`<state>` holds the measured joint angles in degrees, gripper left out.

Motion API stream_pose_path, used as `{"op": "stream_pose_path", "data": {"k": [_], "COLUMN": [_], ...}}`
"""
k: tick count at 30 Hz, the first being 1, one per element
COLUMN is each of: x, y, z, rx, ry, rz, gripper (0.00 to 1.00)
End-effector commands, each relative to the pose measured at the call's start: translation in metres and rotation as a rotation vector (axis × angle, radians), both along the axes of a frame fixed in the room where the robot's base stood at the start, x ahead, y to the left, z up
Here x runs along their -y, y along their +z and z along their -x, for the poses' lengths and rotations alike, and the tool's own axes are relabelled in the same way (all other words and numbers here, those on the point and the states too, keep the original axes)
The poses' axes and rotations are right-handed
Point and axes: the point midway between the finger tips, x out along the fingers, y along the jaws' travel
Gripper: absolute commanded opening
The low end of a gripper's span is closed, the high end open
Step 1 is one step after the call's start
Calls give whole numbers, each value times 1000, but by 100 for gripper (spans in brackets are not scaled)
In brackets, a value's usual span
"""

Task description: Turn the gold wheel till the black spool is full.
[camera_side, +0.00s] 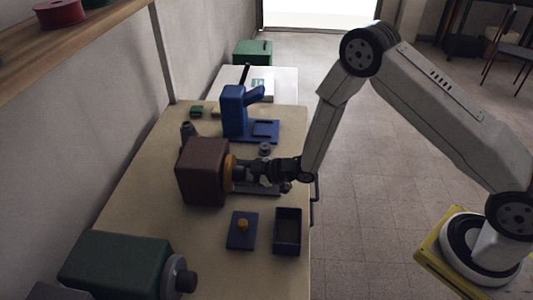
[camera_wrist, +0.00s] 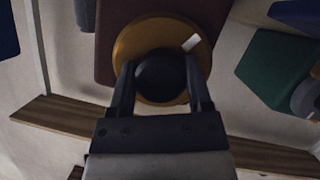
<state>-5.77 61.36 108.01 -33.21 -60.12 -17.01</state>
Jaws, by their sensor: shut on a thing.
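The gold wheel (camera_side: 230,168) is on the right face of a brown-maroon box (camera_side: 203,172) on the table. In the wrist view the gold wheel (camera_wrist: 133,45) shows face-on, with a white mark at its upper right and a dark round knob (camera_wrist: 160,78) at its centre. My gripper (camera_side: 245,171) reaches the wheel from the right. In the wrist view my gripper's fingers (camera_wrist: 160,66) lie on either side of the knob, shut on it. I cannot single out the black spool with certainty; its winding is not visible to me.
A blue stand (camera_side: 236,112) is behind the box. A blue plate with an orange knob (camera_side: 242,228) and a dark open tray (camera_side: 287,230) lie in front. A green box with a grey wheel (camera_side: 118,263) is front left. A wooden shelf (camera_side: 100,50) runs along the wall.

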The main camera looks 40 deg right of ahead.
Motion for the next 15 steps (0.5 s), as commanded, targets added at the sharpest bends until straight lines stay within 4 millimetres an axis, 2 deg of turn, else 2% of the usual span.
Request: {"op": "stream_pose_path", "data": {"k": [15], "x": [1], "y": [0], "z": [0], "rx": [-196], "ry": [0], "rz": [-197], "gripper": [5]}}
